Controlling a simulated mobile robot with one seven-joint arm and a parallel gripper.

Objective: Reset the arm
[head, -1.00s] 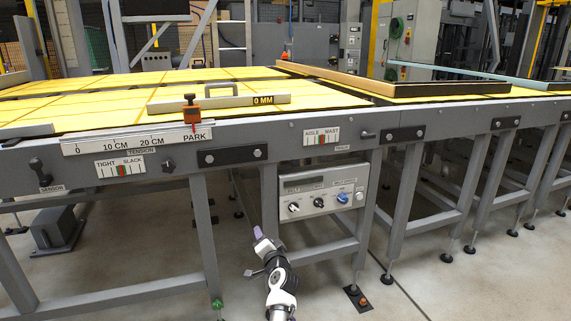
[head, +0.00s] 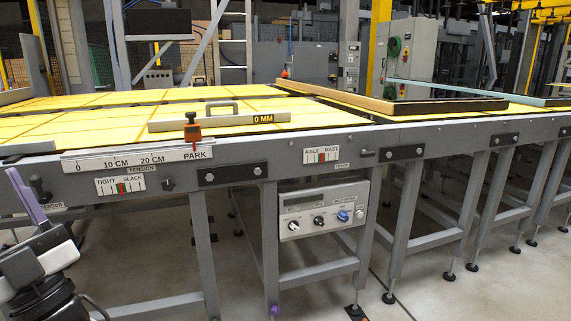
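My arm (head: 48,275) is at the lower left of the head view, in front of the conveyor frame's left end. My gripper (head: 24,197) shows as a narrow purple finger pointing up and to the left, close in front of the tension gauge side of the frame. The fingers are seen edge-on, so I cannot tell whether they are apart. Nothing is seen held in it. Part of the arm is cut off by the left and bottom picture edges.
The grey conveyor frame (head: 225,158) with yellow belts (head: 110,92) runs across the view. A control box (head: 322,212) with knobs hangs under it. An orange clamp (head: 192,134) sits on the ruler near PARK. Frame legs (head: 203,245) stand ahead; floor shows at lower right.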

